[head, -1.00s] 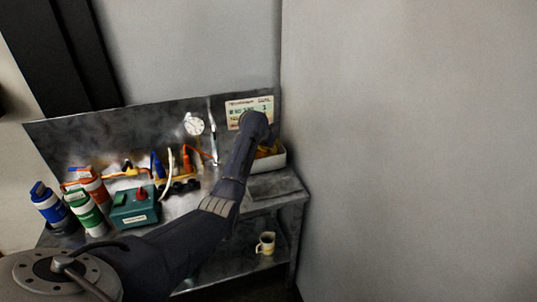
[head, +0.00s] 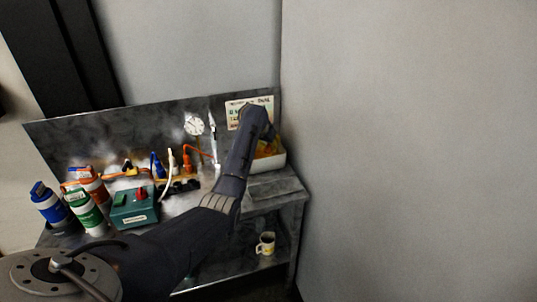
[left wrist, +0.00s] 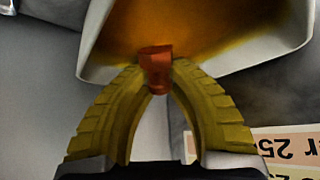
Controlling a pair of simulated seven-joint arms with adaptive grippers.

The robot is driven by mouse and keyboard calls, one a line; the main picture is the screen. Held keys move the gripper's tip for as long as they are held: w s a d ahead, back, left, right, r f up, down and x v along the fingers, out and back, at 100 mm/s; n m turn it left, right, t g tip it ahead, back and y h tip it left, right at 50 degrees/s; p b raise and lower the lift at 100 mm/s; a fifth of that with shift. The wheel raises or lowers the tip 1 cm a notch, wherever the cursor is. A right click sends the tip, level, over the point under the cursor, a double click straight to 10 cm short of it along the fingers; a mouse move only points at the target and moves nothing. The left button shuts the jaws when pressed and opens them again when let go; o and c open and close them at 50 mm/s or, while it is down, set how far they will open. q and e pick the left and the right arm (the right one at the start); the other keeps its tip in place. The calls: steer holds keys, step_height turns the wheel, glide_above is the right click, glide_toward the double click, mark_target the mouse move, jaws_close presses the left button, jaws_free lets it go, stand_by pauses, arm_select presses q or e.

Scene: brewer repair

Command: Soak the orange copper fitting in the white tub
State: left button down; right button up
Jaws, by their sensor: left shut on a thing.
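The orange copper fitting (left wrist: 155,56) is pinched between the yellow fingertips of my left gripper (left wrist: 158,70) in the left wrist view. The white tub (left wrist: 92,48) lies beyond the fingers in that view, with amber liquid (left wrist: 205,28) inside. The fitting overlaps the tub's near rim and the liquid in the picture; I cannot tell whether it touches the liquid. In the head view the white tub (head: 278,161) stands at the right end of the bench, partly hidden by my left arm. The fitting cannot be made out there. My right gripper is not in view.
A printed sign (head: 243,106) is on the back panel behind the tub. Several bottles (head: 88,212) and a green box (head: 134,210) stand at left. A mug (head: 266,243) sits on the lower shelf.

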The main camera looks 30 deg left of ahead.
arm_select(q)
steer(key=shift+r, duration=3.75)
steer(key=shift+r, duration=2)
